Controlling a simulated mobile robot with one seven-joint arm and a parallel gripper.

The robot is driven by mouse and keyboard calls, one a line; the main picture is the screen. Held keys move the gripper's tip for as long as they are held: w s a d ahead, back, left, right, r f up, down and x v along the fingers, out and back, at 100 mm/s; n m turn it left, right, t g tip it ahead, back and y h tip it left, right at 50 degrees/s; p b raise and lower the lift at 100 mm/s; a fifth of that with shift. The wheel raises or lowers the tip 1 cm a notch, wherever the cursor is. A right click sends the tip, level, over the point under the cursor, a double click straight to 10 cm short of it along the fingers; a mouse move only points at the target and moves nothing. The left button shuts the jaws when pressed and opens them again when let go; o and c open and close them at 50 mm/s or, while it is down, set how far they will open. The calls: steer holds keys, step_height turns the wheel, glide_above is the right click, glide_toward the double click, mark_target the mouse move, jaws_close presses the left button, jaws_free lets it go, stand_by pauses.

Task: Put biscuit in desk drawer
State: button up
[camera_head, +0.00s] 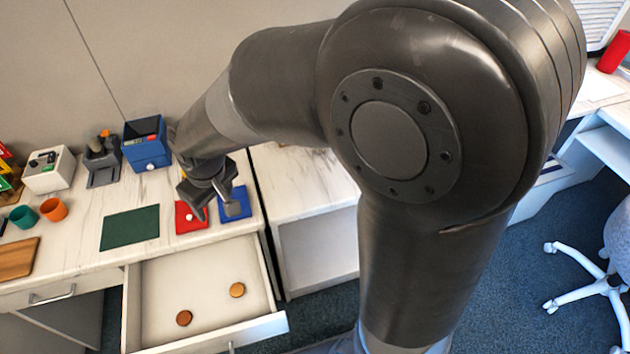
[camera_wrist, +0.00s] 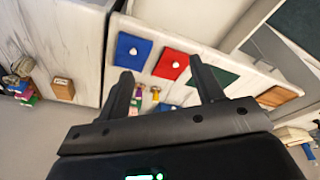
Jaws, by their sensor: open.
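Two round brown biscuits lie apart on the floor of the open desk drawer (camera_head: 160,275) in the head view: one (camera_head: 237,290) to the right, one (camera_head: 184,318) nearer the front. The drawer is pulled out below the desk top. My gripper (camera_head: 214,206) is over the desk top behind the drawer, near the red and blue squares. In the wrist view its fingers (camera_wrist: 161,70) are spread with nothing held between them. No biscuit can be made out in the wrist view.
A red square (camera_head: 186,224) and a blue square (camera_head: 241,208), each bearing a small white item in the wrist view, lie beside a green mat (camera_head: 130,228). A blue bin (camera_head: 146,143), white box (camera_head: 48,170), cups (camera_head: 53,209) and wooden board (camera_head: 17,259) stand left.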

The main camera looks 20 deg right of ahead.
steer(key=s+d+r+m+t, duration=0.1)
steer(key=s+d+r+m, duration=0.1)
steer(key=s+d+r, duration=0.2)
steer(key=s+d+r+m+t, duration=0.1)
steer(key=s+d+r+m, duration=0.2)
steer(key=d, duration=0.6)
steer(key=s+d+r+m+t+h, duration=0.1)
steer(key=s+d+r+m, duration=0.1)
steer(key=s+d+r, duration=0.4)
steer(key=shift+s+d, duration=0.45)
steer(key=shift+d, duration=0.35)
steer(key=shift+c, duration=0.2)
